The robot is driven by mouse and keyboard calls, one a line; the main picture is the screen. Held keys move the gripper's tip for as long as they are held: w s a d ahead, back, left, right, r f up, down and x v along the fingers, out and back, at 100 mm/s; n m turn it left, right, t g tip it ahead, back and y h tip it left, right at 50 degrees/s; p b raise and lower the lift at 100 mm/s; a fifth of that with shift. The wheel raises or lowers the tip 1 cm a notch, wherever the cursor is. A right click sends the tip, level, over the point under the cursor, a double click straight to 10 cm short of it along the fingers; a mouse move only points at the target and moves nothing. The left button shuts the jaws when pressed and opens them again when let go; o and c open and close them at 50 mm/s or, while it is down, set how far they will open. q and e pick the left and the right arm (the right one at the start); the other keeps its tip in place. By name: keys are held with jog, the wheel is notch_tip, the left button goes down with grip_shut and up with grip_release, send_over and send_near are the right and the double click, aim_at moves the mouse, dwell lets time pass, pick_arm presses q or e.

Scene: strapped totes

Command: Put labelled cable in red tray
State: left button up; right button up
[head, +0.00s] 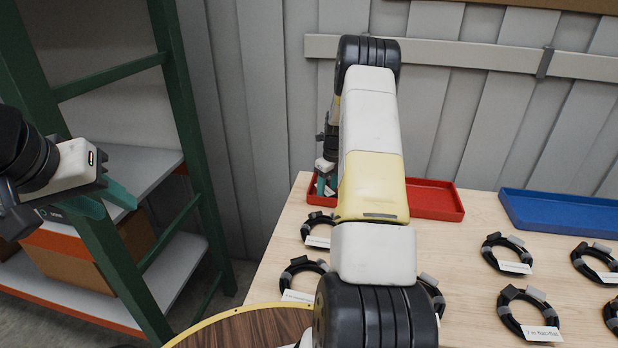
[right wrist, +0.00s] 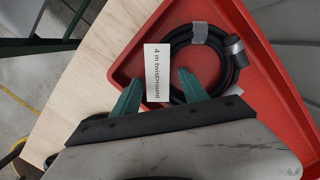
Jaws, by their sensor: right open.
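The red tray (head: 436,200) stands at the back of the table, partly hidden behind my right arm. In the right wrist view, a black coiled cable (right wrist: 212,88) lies within the red tray (right wrist: 262,45). Its white label (right wrist: 157,72) reads something like "4 m twist/round" and lies close to the tray's left wall. My right gripper (right wrist: 160,84) is open, its teal fingertips apart close to the coil and label; the head view shows it at the tray's left end (head: 325,181). My left gripper (head: 106,197) is open and empty, off the table at the left.
A blue tray (head: 563,212) stands at the back right. Several other labelled black coils, such as this one (head: 507,254), lie on the table (head: 458,260). A green-framed shelf (head: 185,115) with a cardboard box (head: 75,255) stands at the left. A grey wall is behind.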

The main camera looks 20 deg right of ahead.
jog(key=s+a+r+n, duration=0.2)
jog(key=r, duration=0.5)
jog(key=s+a+r+n+t, duration=0.1)
jog(key=s+a+r+n, duration=0.1)
jog(key=r, duration=0.6)
jog(key=s+a+r+n, duration=0.2)
jog(key=r, duration=0.5)
jog(key=s+a+r+n+t+y, duration=0.1)
jog(key=s+a+r+n+t, duration=0.1)
jog(key=s+a+r+n, duration=0.7)
jog(key=s+a+n+t, duration=0.1)
jog(key=s+a+n, duration=0.2)
jog(key=s+n, duration=0.5)
jog(key=s+a+r+n+t, duration=0.1)
jog(key=s+a+n, duration=0.3)
jog(key=s+n, duration=0.4)
jog(key=s, duration=0.2)
jog(key=shift+s+n+y, duration=0.3)
jog(key=shift+s, duration=0.05)
jog(key=shift+r, duration=0.15)
